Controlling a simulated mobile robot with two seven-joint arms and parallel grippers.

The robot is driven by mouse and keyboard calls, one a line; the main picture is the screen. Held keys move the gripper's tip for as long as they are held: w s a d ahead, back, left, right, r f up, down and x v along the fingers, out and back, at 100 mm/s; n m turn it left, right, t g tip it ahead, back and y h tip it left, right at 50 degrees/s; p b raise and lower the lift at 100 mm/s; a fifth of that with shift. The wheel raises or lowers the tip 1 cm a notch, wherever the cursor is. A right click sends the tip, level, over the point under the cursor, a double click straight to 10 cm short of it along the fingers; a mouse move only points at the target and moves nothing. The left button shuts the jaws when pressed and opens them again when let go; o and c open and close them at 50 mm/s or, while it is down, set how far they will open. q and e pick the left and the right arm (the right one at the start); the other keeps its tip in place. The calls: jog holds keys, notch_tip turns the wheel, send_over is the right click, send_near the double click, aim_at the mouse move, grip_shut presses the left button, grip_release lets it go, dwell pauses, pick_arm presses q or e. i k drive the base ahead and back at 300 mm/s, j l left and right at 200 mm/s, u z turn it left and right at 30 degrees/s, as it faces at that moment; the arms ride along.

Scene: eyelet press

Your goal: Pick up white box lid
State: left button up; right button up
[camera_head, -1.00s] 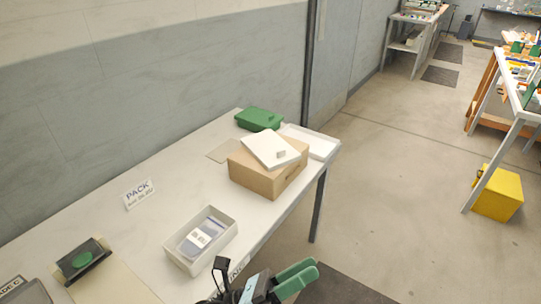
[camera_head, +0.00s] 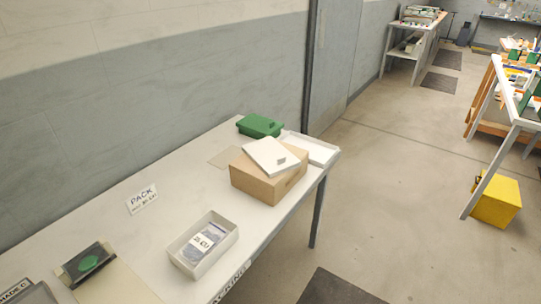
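A white box lid (camera_head: 268,155) lies on top of a brown cardboard box (camera_head: 258,184) near the far end of the white table, set askew to the box. A small grey tab or block shows on its right part. An open white box (camera_head: 178,251) stands near the table's front edge, with a dark packet and a white label inside. Neither of my grippers shows in the current view.
A green case (camera_head: 260,126) and a shallow white tray (camera_head: 318,150) are beside the cardboard box. A PACK sign (camera_head: 142,198) and a stamp-pad-like item (camera_head: 88,264) are on the table (camera_head: 115,232). A yellow bin (camera_head: 495,199) stands on the floor at right.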

aim_at(269, 157)
jog(key=i+l+u, duration=0.1)
jog(key=l, duration=0.25)
jog(key=i+l+u, duration=0.1)
jog(key=i+l, duration=0.2)
jog(key=i+l+u, duration=0.1)
jog(key=l, duration=0.3)
jog(key=i+l, duration=0.25)
jog(key=l, duration=0.15)
jog(key=i+l+u, duration=0.15)
jog(key=l, duration=0.2)
jog(key=i+l+u, duration=0.1)
jog(key=l, duration=0.3)
jog(key=i+l+u, duration=0.1)
jog(key=l, duration=0.3)
jog(key=i+l+u, duration=0.1)
jog(key=i+l, duration=0.15)
jog(key=l, duration=0.2)
